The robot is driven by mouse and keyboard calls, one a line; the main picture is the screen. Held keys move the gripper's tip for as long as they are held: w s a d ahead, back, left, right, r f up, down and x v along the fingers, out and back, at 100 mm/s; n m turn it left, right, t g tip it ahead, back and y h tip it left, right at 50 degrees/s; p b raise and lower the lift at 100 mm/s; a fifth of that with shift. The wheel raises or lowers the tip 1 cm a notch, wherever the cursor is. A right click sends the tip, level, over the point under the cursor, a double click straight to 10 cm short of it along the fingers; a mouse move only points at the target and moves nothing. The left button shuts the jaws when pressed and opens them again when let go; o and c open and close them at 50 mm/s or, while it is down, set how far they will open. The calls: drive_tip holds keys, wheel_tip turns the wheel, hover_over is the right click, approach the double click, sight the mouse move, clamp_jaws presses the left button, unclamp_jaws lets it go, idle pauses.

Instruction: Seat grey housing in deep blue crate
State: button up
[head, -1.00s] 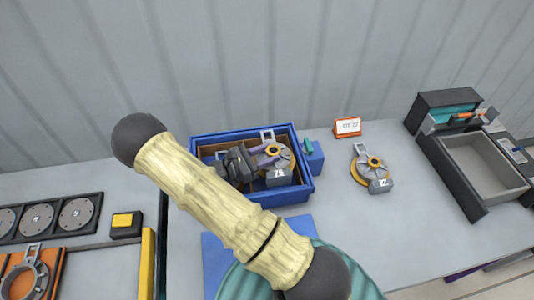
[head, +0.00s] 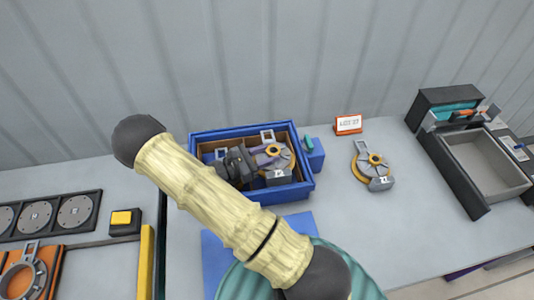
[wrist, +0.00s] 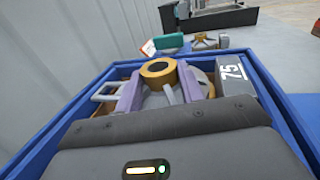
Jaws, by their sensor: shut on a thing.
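The grey housing (head: 277,162) has a gold ring hub and a block with a white number. It is inside the deep blue crate (head: 300,190), toward the right side. My gripper (wrist: 160,90) is shut on the housing, its purple fingers on either side of the gold hub. In the head view my gripper (head: 259,159) reaches into the crate from the left. The wrist view shows the housing (wrist: 159,69) between the crate walls, with its number block near the right wall. Its underside is hidden, so I cannot tell whether it rests on the bottom.
A similar housing (head: 372,166) lies on the table to the right, near a lot sign (head: 348,124). A small blue box (head: 314,154) stands against the crate's right side. A dark bin (head: 480,165) is at far right, an orange fixture (head: 30,272) at far left.

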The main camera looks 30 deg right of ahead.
sight(268, 152)
drive_tip(key=shift+s+f+b, duration=0.15)
drive_tip(key=shift+f+b, duration=0.15)
drive_tip(key=shift+f, duration=0.3)
drive_tip(key=shift+r, duration=0.1)
idle(0.3)
drive_tip(key=shift+a+r+p, duration=0.1)
drive_tip(key=shift+r+p, duration=0.6)
drive_tip(key=shift+r, duration=0.05)
drive_tip(key=shift+r+p, duration=1.55)
drive_tip(key=shift+r, duration=0.4)
drive_tip(key=shift+d+p, duration=0.2)
drive_tip(key=shift+p, duration=0.5)
drive_tip(key=shift+w+f, duration=0.25)
drive_tip(key=shift+a, duration=0.1)
